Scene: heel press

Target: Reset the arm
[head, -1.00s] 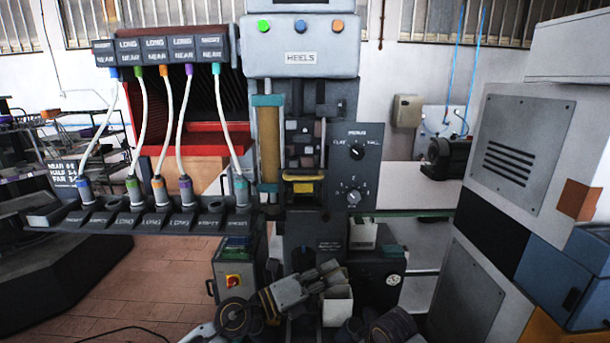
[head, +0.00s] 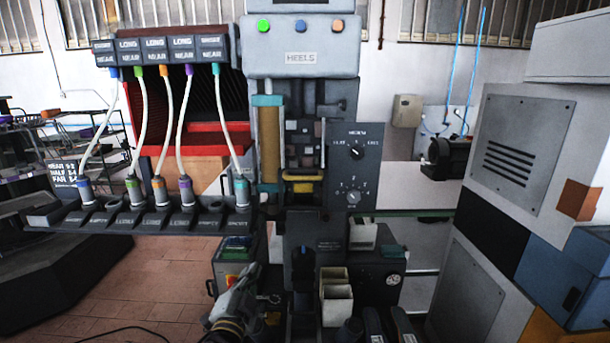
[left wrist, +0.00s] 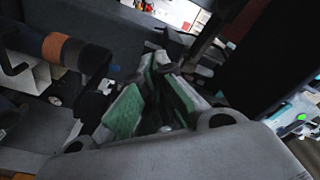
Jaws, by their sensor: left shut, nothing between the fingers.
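My left gripper (head: 246,282) is low in the head view, in front of the grey cabinet with the red switch at the foot of the press. It is small and partly blurred there. In the left wrist view its green-padded fingers (left wrist: 160,88) lie close together with nothing held between them. The heel press (head: 302,60) stands upright behind, with three coloured buttons on its head. I cannot make out my right gripper in these views.
White open bins (head: 337,305) stand right of the left gripper, low before the press. A rack (head: 120,222) with several plugged cables juts out at left above the floor. A large grey cabinet (head: 520,150) fills the right. Tiled floor (head: 150,280) is open at lower left.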

